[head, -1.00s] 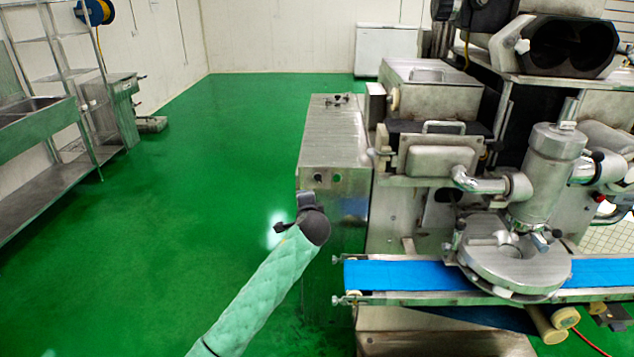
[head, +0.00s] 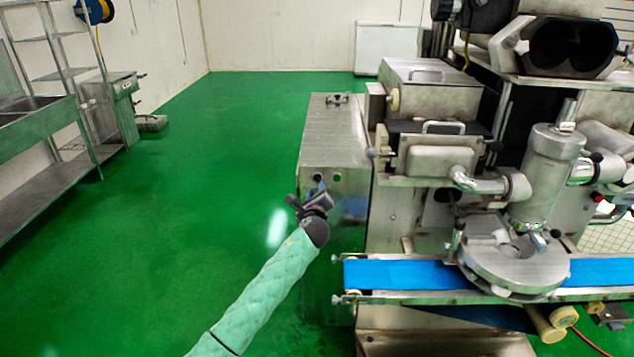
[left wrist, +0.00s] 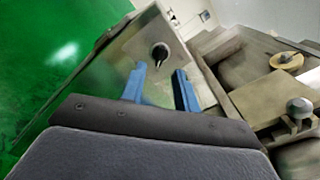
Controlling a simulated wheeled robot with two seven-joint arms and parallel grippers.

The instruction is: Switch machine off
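The encrusting machine (head: 420,205) stands at the right, with a steel control cabinet (head: 333,135) at its left end. A small dark knob (head: 318,177) is on the upper front of this cabinet. In the left wrist view the black knob (left wrist: 160,52) sits on a pale panel, just beyond the fingertips and roughly between them. My left gripper (head: 319,189) is in front of the cabinet, close below the knob. In the left wrist view its two blue fingers (left wrist: 160,70) are apart with nothing between them. My right gripper is out of view.
A second round fitting (head: 338,177) is right of the knob. A blue conveyor belt (head: 400,274) juts out below and to the right of my gripper. Green floor (head: 190,190) is open to the left, with a steel sink bench (head: 40,125) beyond.

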